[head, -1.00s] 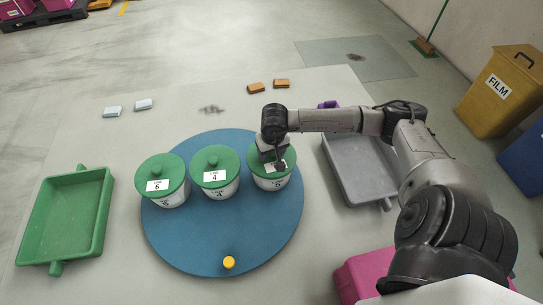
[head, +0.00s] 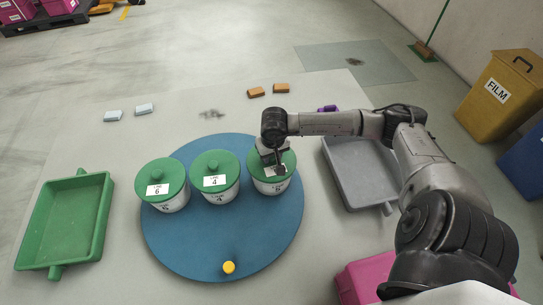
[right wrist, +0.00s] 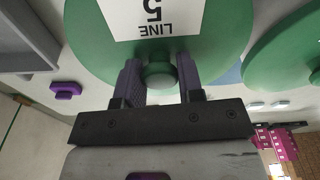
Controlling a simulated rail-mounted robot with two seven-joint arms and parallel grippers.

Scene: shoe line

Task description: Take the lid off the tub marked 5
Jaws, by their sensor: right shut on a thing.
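Three white tubs with green lids stand in a row on a round blue turntable (head: 222,255). The rightmost tub (head: 270,186) has its green lid (head: 287,164) on. In the right wrist view that lid (right wrist: 95,45) carries a label (right wrist: 155,15) reading LINE 5, upside down. My right gripper (head: 276,166) is over this lid. In the right wrist view its fingers (right wrist: 160,80) are shut on the lid's round knob (right wrist: 160,75). The tub marked 6 (head: 165,190) is at left and the tub marked 4 (head: 216,180) is in the middle, both lidded. My left gripper is not in view.
A yellow knob (head: 229,268) is at the turntable's front. A green tray (head: 98,222) lies at left, a grey tray (head: 350,188) at right beneath my arm. Blue blocks (head: 144,109) and brown blocks (head: 256,92) lie behind. The table between the green tray and turntable is clear.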

